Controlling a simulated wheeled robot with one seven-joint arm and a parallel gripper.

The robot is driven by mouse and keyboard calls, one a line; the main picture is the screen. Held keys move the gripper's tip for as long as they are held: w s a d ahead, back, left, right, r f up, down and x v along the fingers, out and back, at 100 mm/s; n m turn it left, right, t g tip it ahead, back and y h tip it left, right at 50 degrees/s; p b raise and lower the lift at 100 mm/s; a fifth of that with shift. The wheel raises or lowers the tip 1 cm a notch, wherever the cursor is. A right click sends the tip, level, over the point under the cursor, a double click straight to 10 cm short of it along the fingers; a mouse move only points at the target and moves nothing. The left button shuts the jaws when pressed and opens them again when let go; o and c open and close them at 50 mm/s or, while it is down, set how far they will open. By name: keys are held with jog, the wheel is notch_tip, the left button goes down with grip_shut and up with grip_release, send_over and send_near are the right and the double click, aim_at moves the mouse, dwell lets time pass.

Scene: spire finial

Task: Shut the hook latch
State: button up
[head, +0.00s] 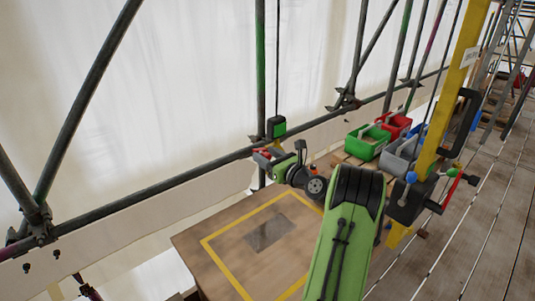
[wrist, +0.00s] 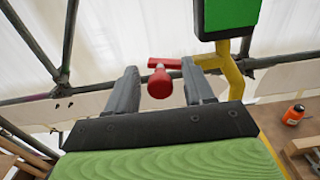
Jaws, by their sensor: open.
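A red T-shaped handle (wrist: 160,83), with a round knob end towards me and a crossbar, shows between my gripper's fingers in the wrist view. I take it for part of the hook latch; no hook shape shows clearly. My gripper (wrist: 158,73) is open, one grey finger on each side of the knob, with gaps visible on both sides. I cannot tell whether the handle is beyond the fingertips. In the head view my gripper (head: 268,158) is at the rail, small and partly overlapping the red part.
A green-faced box (wrist: 229,14) on a yellow bracket (wrist: 233,75) stands just right of the handle. A yellow post (head: 450,95) carries a red lever (head: 452,187). Green (head: 367,143) and red bins (head: 394,124) sit behind my arm. A wooden table (head: 215,275) lies below.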

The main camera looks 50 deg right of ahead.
grip_shut()
jog(key=shift+f, duration=0.1)
jog(key=shift+f+n+b, duration=0.1)
jog(key=shift+n+b, duration=0.2)
jog(key=f+n+b, duration=0.1)
jog(key=n, duration=0.1)
jog(key=f+n+b, duration=0.1)
jog(key=n+b, duration=0.1)
jog(key=shift+a, duration=0.1)
jog(key=shift+s+d+f+n+b, duration=0.1)
jog(key=shift+d+f+n+b, duration=0.5)
jog(key=shift+n+b, duration=1.7)
jog(key=shift+s+d+f+n+b, duration=0.1)
jog(key=shift+d+f+n+b, duration=0.5)
jog(key=shift+n+b, duration=1.7)
jog(key=shift+s+d+f+n+b, duration=0.1)
jog(key=shift+d+f+n+b, duration=0.8)
jog(key=shift+n, duration=2.5)
jog(key=shift+a+r+b, duration=0.15)
jog(key=shift+r+b, duration=0.2)
jog(key=shift+r, duration=0.1)
